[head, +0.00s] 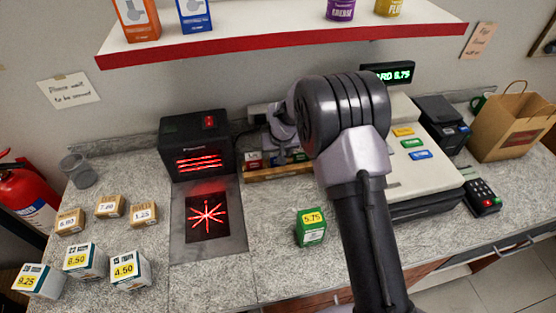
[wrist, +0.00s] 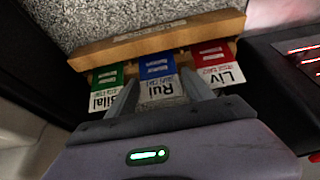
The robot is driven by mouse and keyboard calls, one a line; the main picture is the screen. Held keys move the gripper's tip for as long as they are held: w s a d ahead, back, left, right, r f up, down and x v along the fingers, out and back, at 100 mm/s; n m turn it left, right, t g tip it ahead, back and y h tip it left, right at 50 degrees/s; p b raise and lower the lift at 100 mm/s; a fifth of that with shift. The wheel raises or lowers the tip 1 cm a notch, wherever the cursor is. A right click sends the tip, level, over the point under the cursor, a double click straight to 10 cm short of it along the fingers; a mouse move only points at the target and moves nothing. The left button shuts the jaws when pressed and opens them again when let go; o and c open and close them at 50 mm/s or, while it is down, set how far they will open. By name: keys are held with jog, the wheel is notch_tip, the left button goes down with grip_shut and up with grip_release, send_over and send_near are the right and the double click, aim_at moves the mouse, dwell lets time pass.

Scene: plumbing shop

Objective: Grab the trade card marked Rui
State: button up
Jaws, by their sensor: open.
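The trade card marked Rui (wrist: 160,80) is blue and white and stands in the middle of a wooden card holder (wrist: 150,43) in the wrist view. A green card marked Bilal (wrist: 105,92) is on its left and a red card marked Liv (wrist: 217,68) on its right. My gripper (wrist: 163,92) is open, its two fingers on either side of the Rui card's lower white part. I cannot tell whether the fingers touch the card. In the head view, my arm hides most of the holder (head: 262,174) and the Rui card.
A scanner (head: 197,145) stands left of the holder, and a cash register (head: 415,160) right of it. A green box (head: 311,227) is on the counter in front. Small boxes (head: 110,207) stand at left. A red-edged shelf (head: 290,38) hangs above.

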jog(key=shift+c, duration=0.4)
jog(key=c, duration=1)
